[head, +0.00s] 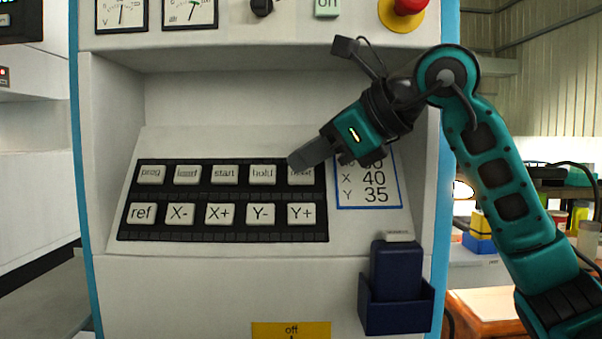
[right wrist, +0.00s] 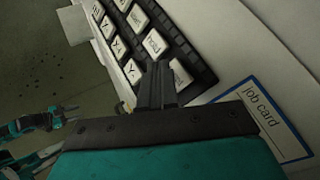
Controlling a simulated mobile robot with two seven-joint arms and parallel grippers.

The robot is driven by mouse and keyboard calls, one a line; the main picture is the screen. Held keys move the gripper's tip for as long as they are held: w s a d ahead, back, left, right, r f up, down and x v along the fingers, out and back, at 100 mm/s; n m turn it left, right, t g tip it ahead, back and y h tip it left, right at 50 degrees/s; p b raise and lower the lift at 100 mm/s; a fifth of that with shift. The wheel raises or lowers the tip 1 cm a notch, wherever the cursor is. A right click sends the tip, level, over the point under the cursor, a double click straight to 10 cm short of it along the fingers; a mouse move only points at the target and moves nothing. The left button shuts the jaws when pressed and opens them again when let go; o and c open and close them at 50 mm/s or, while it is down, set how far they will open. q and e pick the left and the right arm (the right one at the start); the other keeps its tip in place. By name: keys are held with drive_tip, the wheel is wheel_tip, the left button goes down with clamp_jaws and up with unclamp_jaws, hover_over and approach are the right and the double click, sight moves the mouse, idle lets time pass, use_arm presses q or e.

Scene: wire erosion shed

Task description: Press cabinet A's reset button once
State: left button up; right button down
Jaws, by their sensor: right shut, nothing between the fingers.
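The white cabinet (head: 200,285) has a sloped panel with two rows of white keys; no letter naming the cabinet shows. The reset button (head: 304,178) is the right-end key of the upper row, its label partly covered. My right gripper (head: 295,163) is shut and empty, its tip in front of the upper left of that key. In the right wrist view the shut fingers (right wrist: 158,78) reach over the keypad, and the reset button (right wrist: 181,75) is partly hidden behind them. I cannot tell whether the tip touches it.
The hold key (head: 262,174) is just left of the tip, and the Y+ key (head: 300,213) is below. A job card (head: 385,197) lies right of the keypad. A dark blue holder (head: 397,310) is below. A red stop knob (head: 408,5) is above.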

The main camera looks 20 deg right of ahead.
drive_tip(key=shift+w+f, duration=0.1)
drive_tip(key=shift+w+d+f, duration=0.1)
drive_tip(key=shift+w+f, duration=0.1)
drive_tip(key=shift+w, duration=0.05)
drive_tip(key=shift+w+d+f, duration=0.1)
drive_tip(key=shift+w+f, duration=0.1)
drive_tip(key=shift+w, duration=0.1)
idle(0.7)
idle(0.3)
drive_tip(key=shift+s+a+r+p, duration=0.2)
drive_tip(key=shift+s+r+p, duration=0.1)
drive_tip(key=shift+s+r, duration=0.25)
drive_tip(key=shift+s, duration=0.1)
drive_tip(key=s+r, duration=0.1)
drive_tip(key=s+r+p, duration=0.1)
drive_tip(key=s+a, duration=0.1)
drive_tip(key=s, duration=0.1)
drive_tip(key=shift+r+p, duration=0.3)
drive_tip(key=shift+r, duration=0.1)
